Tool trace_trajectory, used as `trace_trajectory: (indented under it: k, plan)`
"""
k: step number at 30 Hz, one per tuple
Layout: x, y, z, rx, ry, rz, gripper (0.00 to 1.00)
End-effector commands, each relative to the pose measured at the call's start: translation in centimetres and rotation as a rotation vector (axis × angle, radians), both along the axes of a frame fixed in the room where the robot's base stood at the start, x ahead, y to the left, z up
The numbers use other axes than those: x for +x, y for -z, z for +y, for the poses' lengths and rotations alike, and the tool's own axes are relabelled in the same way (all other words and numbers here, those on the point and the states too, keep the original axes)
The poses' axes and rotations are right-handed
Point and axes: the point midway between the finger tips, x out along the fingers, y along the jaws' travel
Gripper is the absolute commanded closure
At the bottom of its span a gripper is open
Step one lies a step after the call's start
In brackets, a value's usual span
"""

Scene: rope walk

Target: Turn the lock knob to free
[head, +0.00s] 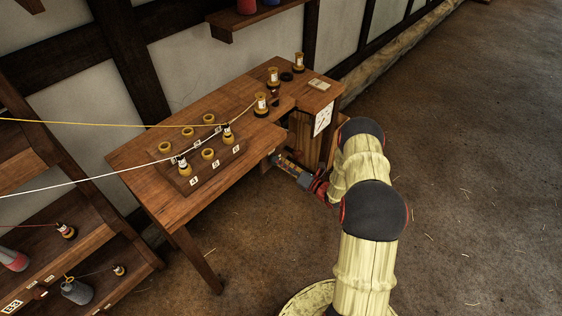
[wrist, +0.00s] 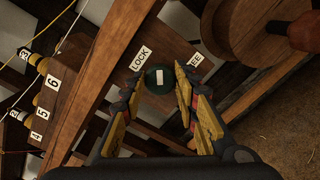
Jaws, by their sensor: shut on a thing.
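The lock knob (wrist: 158,82) is a dark green round knob with a short white mark, on a wooden face. My gripper (wrist: 160,77) has its yellow and black fingers on either side of the knob and is shut on it. A LOCK label (wrist: 140,58) sits at the upper left of the knob. The white mark stands about upright in the wrist view, between the labels. In the head view my gripper (head: 291,172) reaches the table's front; the knob is hidden there.
Shelves (head: 60,245) stand at left. The floor at right is clear.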

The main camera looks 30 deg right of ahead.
Motion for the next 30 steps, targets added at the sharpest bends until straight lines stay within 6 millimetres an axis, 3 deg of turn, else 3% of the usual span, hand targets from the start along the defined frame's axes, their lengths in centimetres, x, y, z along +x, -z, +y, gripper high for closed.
trace_trajectory:
  k: [30]
  plan:
    - [0.04,0.33,-0.2,0.841,0.003,0.305,0.95]
